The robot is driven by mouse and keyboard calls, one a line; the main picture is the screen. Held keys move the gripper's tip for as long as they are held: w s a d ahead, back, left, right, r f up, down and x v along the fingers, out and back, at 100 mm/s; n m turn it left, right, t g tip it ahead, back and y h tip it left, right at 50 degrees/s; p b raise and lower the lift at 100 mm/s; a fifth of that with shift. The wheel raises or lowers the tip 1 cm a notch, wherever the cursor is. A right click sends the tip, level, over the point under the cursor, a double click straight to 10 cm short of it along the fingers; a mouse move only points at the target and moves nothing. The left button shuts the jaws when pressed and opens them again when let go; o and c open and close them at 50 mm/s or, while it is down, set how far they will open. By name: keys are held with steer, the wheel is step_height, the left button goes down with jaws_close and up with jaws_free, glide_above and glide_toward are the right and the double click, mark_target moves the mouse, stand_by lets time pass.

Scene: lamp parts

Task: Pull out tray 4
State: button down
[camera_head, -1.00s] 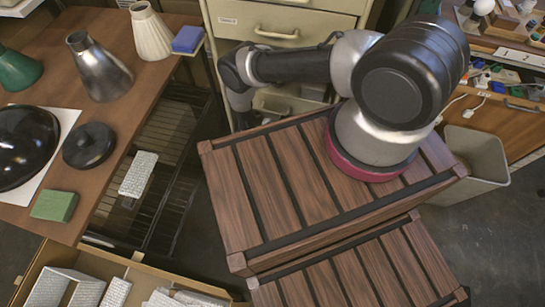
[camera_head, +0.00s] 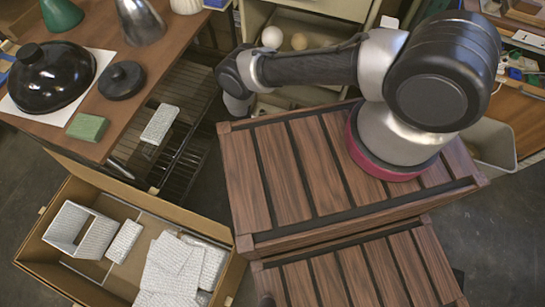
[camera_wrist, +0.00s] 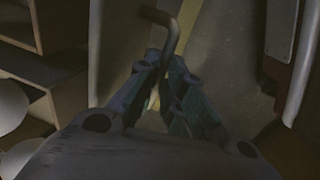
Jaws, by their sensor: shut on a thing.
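An open cream cabinet drawer (camera_head: 330,58) holds two pale balls at the top middle of the head view. I see no number on it, so I cannot tell if it is tray 4. My gripper shows in the wrist view (camera_wrist: 165,95), with its fingers closed together around a bent metal rod (camera_wrist: 170,30) that looks like a handle. In the head view the end of my arm points down left of the drawer, and its fingertips are hidden. Which drawer the rod belongs to is not clear.
A cardboard box (camera_head: 50,247) with white parts stands at lower left. The brown table (camera_head: 165,65) carries a black dome and a green block (camera_head: 87,127). A wire rack (camera_head: 190,120) is beside it. A grey bin (camera_head: 495,145) stands at right.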

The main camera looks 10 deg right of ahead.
steer(key=shift+s+a, duration=0.15)
steer(key=shift+s, duration=0.15)
steer(key=c, duration=1.5)
jaws_free()
steer(key=r, duration=0.4)
steer(key=s+r, duration=0.1)
steer(key=r, duration=0.3)
steer(key=a+r, duration=0.1)
steer(key=r, duration=0.3)
steer(key=shift+s+a, duration=0.1)
steer(key=shift+s, duration=0.3)
steer(key=shift+f, duration=0.1)
